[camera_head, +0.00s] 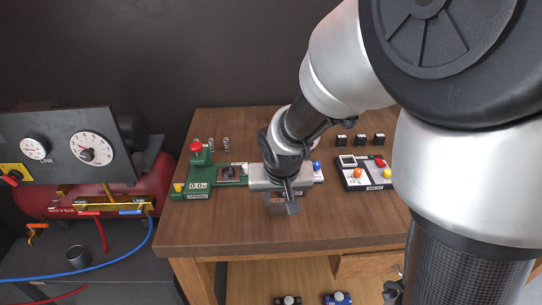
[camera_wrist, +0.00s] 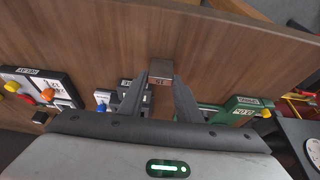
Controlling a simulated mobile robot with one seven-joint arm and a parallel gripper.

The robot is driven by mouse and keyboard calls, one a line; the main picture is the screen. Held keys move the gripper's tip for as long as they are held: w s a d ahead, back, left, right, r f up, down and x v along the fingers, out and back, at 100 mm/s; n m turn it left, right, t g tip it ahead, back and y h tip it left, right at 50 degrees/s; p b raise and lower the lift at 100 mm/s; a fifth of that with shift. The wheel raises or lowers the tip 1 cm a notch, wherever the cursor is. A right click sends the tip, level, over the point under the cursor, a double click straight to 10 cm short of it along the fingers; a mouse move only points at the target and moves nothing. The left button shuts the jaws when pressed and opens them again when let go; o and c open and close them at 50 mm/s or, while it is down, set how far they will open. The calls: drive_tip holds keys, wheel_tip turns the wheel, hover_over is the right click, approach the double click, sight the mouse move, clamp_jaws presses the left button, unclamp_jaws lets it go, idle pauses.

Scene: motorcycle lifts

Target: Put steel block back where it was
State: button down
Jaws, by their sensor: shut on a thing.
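The steel block (camera_wrist: 161,69) is a small grey block with a reddish-brown marked face. It sits between the two fingertips of my gripper (camera_wrist: 160,82) in the wrist view. In the head view the block (camera_head: 277,204) shows below my gripper (camera_head: 288,196), over the front middle of the wooden table. My gripper is shut on it. I cannot tell whether the block touches the tabletop. A green device with a red knob (camera_head: 198,181) and a "0.0" display stands just left of my gripper. A pale grey section with a blue knob (camera_head: 317,167) lies behind my wrist, partly hidden.
A black control box (camera_head: 363,173) with coloured knobs sits to the right. The table's front strip (camera_head: 230,233) is clear. A gauge panel (camera_head: 60,143) and red tank are at left.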

drive_tip(key=shift+f, duration=0.2)
drive_tip(key=c, duration=1.3)
unclamp_jaws()
drive_tip(key=shift+r, duration=0.5)
drive_tip(key=p+v, duration=0.2)
drive_tip(key=v, duration=0.9)
drive_tip(key=s+d+r+t, duration=0.1)
drive_tip(key=s+d+r, duration=0.35)
drive_tip(key=s, duration=0.25)
drive_tip(key=s+d+r, duration=0.3)
drive_tip(key=s+d, duration=0.2)
drive_tip(key=s, duration=0.1)
drive_tip(key=r+p, duration=0.6)
drive_tip(key=shift+a+r, duration=0.2)
